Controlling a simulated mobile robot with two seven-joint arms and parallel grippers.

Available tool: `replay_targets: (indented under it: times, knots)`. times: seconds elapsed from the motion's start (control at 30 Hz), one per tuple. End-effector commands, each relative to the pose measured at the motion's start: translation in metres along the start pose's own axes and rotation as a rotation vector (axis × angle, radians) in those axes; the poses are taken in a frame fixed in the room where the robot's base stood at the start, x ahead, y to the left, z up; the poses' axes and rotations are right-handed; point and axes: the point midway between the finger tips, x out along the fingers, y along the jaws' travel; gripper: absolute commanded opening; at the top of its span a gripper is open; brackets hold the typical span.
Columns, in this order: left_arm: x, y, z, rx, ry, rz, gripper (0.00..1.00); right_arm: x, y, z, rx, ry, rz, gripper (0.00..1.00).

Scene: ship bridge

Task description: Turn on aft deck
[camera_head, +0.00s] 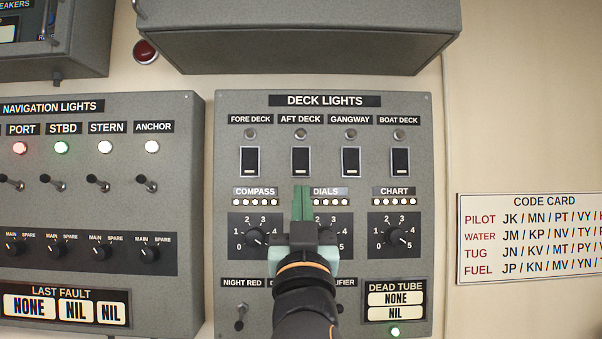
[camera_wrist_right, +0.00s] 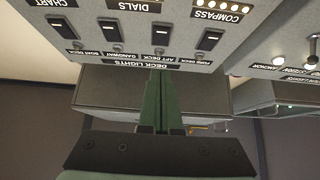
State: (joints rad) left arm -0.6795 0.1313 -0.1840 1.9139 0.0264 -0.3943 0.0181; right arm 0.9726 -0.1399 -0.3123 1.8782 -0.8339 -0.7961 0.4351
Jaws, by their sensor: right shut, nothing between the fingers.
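The aft deck switch (camera_head: 300,161) is a black rocker in a pale frame, under the AFT DECK label (camera_head: 300,119) on the deck lights panel. A small pale mark shows at its lower edge. The lamp (camera_head: 300,133) above it looks grey and unlit. My right gripper (camera_head: 302,189) is shut and empty, its green fingers pointing up just below the switch in the picture. I cannot tell whether they touch the panel. In the right wrist view, which is upside down, the fingers (camera_wrist_right: 158,88) point toward the aft deck switch (camera_wrist_right: 160,32). My left gripper is not in view.
Like rockers for fore deck (camera_head: 249,161), gangway (camera_head: 351,161) and boat deck (camera_head: 400,161) stand close by, their lamps grey. My right arm hides part of the dials knob. A grey box (camera_head: 310,50) juts out above. The navigation lights panel (camera_head: 100,215) is at left.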

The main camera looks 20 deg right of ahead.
Motion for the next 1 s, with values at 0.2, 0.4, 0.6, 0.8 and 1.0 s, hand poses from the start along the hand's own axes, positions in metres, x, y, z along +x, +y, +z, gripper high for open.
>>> replay_targets:
  times: [0.2,0.4,0.6,0.8,1.0]
  knots:
    - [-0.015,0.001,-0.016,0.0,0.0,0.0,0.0,0.053,0.001,-0.004,-0.004,0.0,0.002,0.0]
    - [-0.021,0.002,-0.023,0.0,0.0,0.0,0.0,0.079,0.001,0.014,-0.004,-0.003,0.001,0.0]
    - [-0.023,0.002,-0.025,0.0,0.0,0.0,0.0,0.09,0.001,0.025,-0.001,-0.001,0.001,0.0]
    - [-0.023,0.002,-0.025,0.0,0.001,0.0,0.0,0.092,0.0,0.028,0.0,0.0,0.0,0.0]
    - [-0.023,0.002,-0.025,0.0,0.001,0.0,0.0,0.091,0.0,0.029,0.0,0.0,0.0,0.0]
